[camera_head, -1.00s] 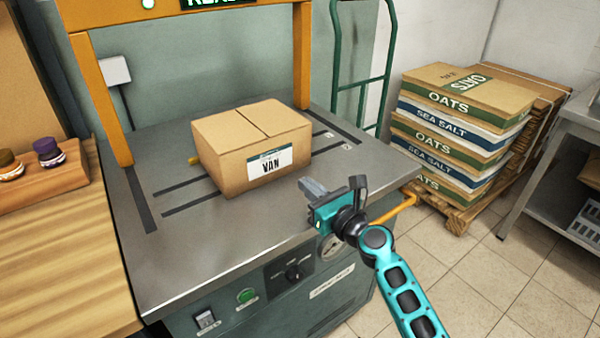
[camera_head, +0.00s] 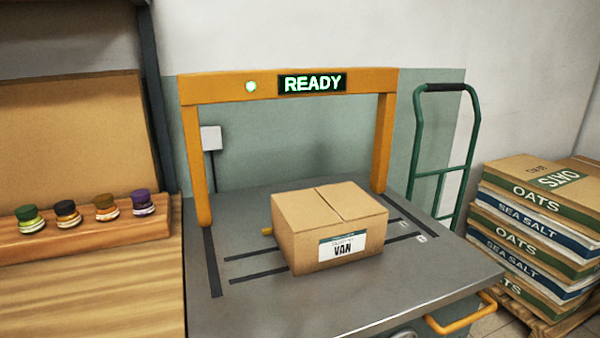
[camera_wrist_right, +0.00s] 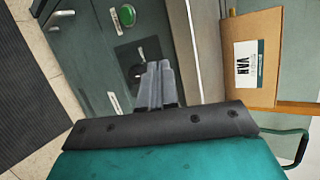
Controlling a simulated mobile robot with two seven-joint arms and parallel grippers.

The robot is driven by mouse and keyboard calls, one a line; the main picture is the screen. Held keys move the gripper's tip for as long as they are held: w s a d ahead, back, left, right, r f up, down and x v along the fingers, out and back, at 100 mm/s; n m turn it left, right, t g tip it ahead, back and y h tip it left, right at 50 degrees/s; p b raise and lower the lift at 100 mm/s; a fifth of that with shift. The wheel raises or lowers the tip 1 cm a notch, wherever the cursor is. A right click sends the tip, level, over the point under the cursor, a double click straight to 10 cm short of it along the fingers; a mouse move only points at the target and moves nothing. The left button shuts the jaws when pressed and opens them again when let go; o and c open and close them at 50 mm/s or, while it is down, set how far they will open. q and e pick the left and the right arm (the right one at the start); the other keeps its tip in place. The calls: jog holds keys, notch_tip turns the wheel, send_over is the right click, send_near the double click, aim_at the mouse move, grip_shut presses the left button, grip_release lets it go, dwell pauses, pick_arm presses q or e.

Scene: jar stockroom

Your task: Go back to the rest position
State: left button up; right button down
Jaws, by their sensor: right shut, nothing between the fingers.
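My right gripper (camera_wrist_right: 157,80) shows in the right wrist view with its fingers together and nothing between them. It is apart from the carton and in front of the machine's control panel. It is out of the head view. My left gripper is in neither view. A closed cardboard carton (camera_head: 322,222) with a VAN label stands on the grey machine table (camera_head: 345,308). The carton also shows at the upper right of the right wrist view (camera_wrist_right: 262,85).
An orange arch (camera_head: 222,90) with a lit READY sign (camera_head: 312,83) spans the table. Several small jars (camera_head: 66,213) stand on a wooden rack at left. A green hand truck (camera_head: 417,150) and stacked sacks (camera_head: 535,205) are at right. An orange handle (camera_head: 455,326) sticks out at the table's front.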

jog(key=s+d+f+n+g+h, duration=0.1)
jog(key=s+d+n+g+h, duration=0.25)
jog(key=s+n, duration=0.45)
jog(key=s+d+f+n+g+h, duration=0.1)
jog(key=s+d+n+g+h, duration=0.1)
jog(key=s+d+n+h, duration=0.45)
pick_arm(q)
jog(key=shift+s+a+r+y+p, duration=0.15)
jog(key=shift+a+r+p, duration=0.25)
jog(key=shift+p, duration=0.45)
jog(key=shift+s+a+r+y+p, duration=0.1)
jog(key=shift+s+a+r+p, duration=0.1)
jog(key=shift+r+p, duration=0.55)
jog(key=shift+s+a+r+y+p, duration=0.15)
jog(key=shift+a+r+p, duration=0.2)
jog(key=shift+p, duration=0.6)
pick_arm(e)
jog(key=w+a+f+n+t+y, duration=0.1)
jog(key=w+a+f+t+y, duration=0.3)
jog(key=t, duration=0.3)
jog(key=shift+w+a+f, duration=0.15)
jog(key=shift+w+a, duration=0.2)
jog(key=shift+w, duration=0.35)
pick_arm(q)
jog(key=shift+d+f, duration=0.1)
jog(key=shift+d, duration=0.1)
